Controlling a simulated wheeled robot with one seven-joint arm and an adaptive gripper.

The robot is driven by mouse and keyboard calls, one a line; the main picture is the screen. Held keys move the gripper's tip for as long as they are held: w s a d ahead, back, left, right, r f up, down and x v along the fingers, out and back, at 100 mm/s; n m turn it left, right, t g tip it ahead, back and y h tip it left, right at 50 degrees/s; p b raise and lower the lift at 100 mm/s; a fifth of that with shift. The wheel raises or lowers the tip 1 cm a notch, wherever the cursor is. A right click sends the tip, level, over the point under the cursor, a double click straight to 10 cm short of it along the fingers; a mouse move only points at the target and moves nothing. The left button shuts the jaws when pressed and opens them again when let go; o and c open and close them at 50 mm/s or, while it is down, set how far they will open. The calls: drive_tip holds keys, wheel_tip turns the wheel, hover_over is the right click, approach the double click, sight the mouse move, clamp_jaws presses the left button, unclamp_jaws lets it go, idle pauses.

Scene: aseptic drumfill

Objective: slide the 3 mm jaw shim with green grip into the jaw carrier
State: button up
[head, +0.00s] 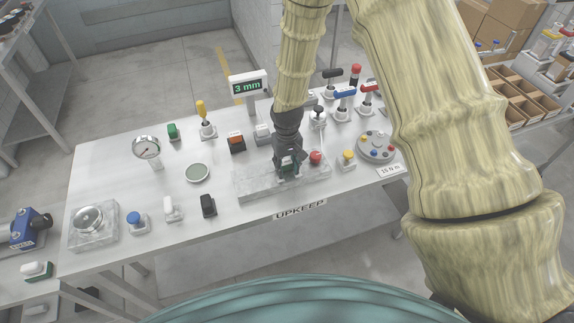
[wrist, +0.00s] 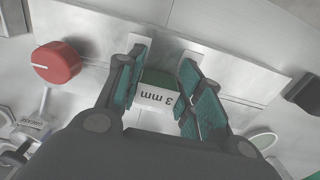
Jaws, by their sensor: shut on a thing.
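My gripper (head: 287,168) is over a long pale metal block (head: 315,186) at the table's front edge, which seems to be the jaw carrier. In the wrist view, my gripper (wrist: 160,80) is shut on the 3 mm jaw shim (wrist: 157,97), a white block marked "3 mm" with a green grip (wrist: 160,77), held between the teal finger pads. Bright metal of the block (wrist: 90,25) lies behind the fingers. Whether the shim's lower end is inside the carrier or above it is hidden.
A red knob (head: 316,157) stands right of my gripper; it also shows in the wrist view (wrist: 57,62). A black switch (head: 208,205) is to the left. A display (head: 248,86) reads "3 mm". A round grey dial (head: 376,146) and levers stand at right.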

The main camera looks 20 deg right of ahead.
sight(287, 165)
drive_tip(key=shift+f, duration=0.1)
drive_tip(key=o, duration=1.2)
wheel_tip(287, 165, up, 12)
